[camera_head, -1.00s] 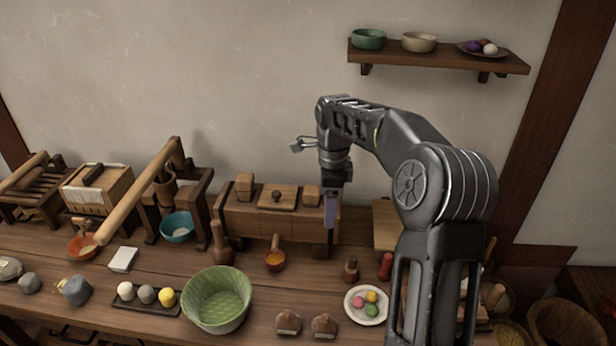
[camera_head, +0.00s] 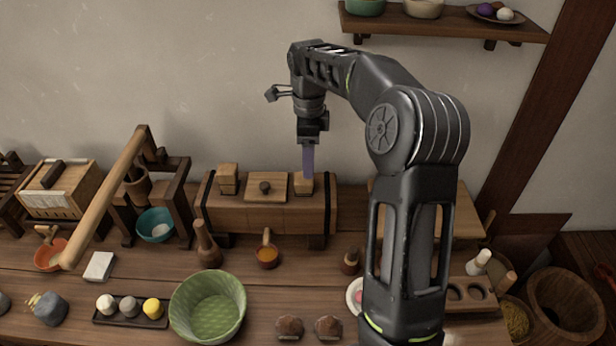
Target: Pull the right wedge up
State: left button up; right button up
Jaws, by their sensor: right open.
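The wooden press box (camera_head: 265,215) stands at the back of the bench with dark bands near its ends. The right wedge (camera_head: 303,186) is a pale wooden block standing in its top at the right. The left wedge (camera_head: 228,180) stands at the other end. A lid with a dark knob (camera_head: 265,187) lies between them. My right gripper (camera_head: 308,172) points down with its purplish fingers at the right wedge's top, overlapping it in the picture. It is open, and whether it touches the wedge is unclear. My left gripper is not in view.
In front of the box stand a wooden pestle (camera_head: 207,244), an orange-filled scoop (camera_head: 267,254) and a green bowl (camera_head: 207,306). A beam press with a long lever (camera_head: 108,195) stands to the left. A wall shelf (camera_head: 445,24) is above right. My right arm hides part of the bench.

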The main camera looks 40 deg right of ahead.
aim_at(304, 183)
notch_tip(304, 183, down, 7)
jog(key=shift+f+p, duration=0.15)
jog(key=shift+p, duration=0.2)
grip_shut()
dwell(0.7)
